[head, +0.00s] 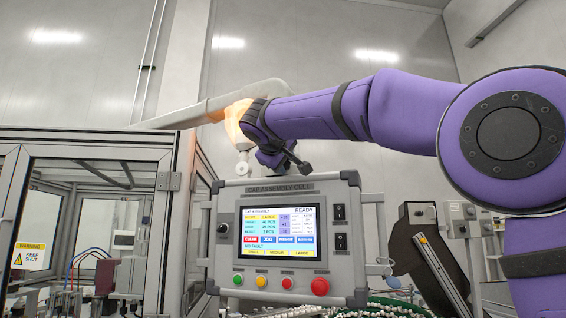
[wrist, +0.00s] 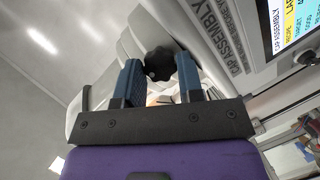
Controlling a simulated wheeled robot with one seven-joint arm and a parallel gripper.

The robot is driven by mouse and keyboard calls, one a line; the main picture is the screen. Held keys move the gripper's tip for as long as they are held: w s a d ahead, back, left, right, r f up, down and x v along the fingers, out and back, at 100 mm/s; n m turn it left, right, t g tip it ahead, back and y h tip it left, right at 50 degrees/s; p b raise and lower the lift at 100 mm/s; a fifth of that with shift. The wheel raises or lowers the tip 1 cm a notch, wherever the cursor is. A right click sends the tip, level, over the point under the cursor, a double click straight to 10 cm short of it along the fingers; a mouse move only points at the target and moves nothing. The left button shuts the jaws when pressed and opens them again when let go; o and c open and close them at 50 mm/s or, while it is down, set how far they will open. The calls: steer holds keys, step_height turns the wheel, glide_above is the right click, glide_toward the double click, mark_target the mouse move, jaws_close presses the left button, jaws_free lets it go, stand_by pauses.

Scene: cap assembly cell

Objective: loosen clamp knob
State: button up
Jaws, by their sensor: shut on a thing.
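The black lobed clamp knob (wrist: 158,68) sits in front of a pale grey housing in the wrist view. My gripper (wrist: 159,60) has its two blue fingers on either side of the knob, shut on it. In the head view my purple arm reaches in from the right to just above the control panel (head: 262,190). I cannot clearly make out the knob there, and the arm's end hides part of that spot.
The panel's lit screen (head: 278,228) reads READY, with several coloured buttons below it. A glass-walled machine guard (head: 95,150) stands at the left. A dark slanted box (head: 430,250) stands at the right. A pale pipe-like arm (head: 185,115) runs behind my wrist.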

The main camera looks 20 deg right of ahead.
steer(key=shift+n, duration=0.3)
steer(key=n+t+h, duration=0.1)
steer(key=n, duration=0.2)
steer(key=n+t+h, duration=0.1)
steer(key=n, duration=0.5)
steer(key=shift+f+t+h, duration=0.4)
stand_by(0.3)
steer(key=o, duration=0.9)
steer(key=shift+s+a, duration=0.1)
steer(key=v, duration=1)
steer(key=shift+s+a+f, duration=0.15)
steer(key=shift+s, duration=0.1)
